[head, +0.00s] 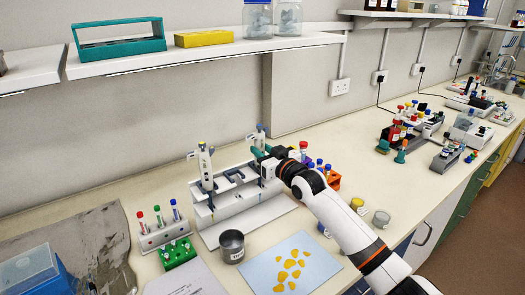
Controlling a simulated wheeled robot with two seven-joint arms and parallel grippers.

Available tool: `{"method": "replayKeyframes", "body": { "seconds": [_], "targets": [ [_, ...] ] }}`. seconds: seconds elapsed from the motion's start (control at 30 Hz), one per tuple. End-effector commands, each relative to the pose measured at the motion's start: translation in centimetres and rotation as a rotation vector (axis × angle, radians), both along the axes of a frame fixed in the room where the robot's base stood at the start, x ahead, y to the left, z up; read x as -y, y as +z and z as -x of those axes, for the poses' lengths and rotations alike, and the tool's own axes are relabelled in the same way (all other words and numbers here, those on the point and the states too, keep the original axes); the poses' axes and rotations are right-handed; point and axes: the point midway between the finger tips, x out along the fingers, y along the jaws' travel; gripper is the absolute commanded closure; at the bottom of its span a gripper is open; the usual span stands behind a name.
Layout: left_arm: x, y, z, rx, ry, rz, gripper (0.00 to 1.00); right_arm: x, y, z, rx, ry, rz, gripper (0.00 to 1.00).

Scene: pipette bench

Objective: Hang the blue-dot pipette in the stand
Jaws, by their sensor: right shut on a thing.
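The white pipette stand (237,218) is on the bench at the centre, with several slots along its top rail. One pipette (206,170) hangs upright at the stand's left end. A second pipette (257,137) with a blue mark at its top is upright at the stand's right end. My right gripper (264,158) is shut on this second pipette. The gripper and stand hide its lower part, so I cannot tell whether it rests in a slot. My left gripper is not in view.
A metal cup (231,246) and a blue sheet with orange pieces (262,272) lie in front of the stand. A tube rack (163,233) and green rack (178,254) are left. An orange rack (333,180) is right of my gripper. A shelf (205,54) overhangs behind.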

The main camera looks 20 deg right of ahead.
Motion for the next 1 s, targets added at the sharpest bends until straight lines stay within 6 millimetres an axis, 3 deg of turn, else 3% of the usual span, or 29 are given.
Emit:
{"method": "replayKeyframes", "body": {
  "seconds": [0.1,0.13,0.27,0.67,1.0],
  "targets": [
    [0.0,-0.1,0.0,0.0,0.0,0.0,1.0,0.0,-0.2,0.0,0.001,0.0,0.0,1.0],
    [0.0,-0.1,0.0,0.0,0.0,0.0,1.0,0.0,-0.1,0.0,0.001,0.0,0.0,0.68],
    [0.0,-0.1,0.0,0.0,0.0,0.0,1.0,0.0,-0.1,0.0,0.001,0.0,0.0,0.47],
    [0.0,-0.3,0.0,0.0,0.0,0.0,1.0,0.2,-0.4,0.6,-0.001,0.0,0.001,0.47],
    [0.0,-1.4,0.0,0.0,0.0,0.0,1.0,2.1,-0.5,5.7,0.001,0.0,0.002,0.47]
  ]
}}
